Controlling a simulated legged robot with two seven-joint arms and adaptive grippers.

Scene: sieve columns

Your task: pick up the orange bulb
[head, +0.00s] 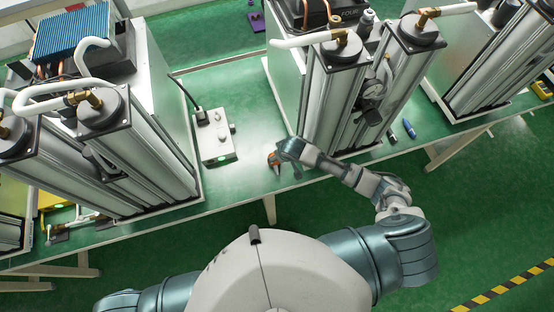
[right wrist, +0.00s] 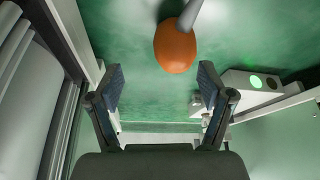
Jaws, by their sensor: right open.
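The orange bulb (right wrist: 175,50) lies on the green table top, with a grey stem or nozzle rising from it toward the top of the right wrist view. In the head view a small part of the orange bulb (head: 273,158) shows beside my right gripper (head: 283,153). In the right wrist view my right gripper (right wrist: 158,85) is open, its two dark fingers spread, with the bulb beyond the tips and roughly centred between them. Nothing is between the fingers. My left gripper is not in view; only part of my left arm shows at the bottom left.
A white control box (head: 214,136) with a green light stands left of the bulb; it also shows in the right wrist view (right wrist: 250,88). Tall sieve columns (head: 335,95) stand close on the right, more (head: 130,150) on the left. A blue marker (head: 409,128) lies further right.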

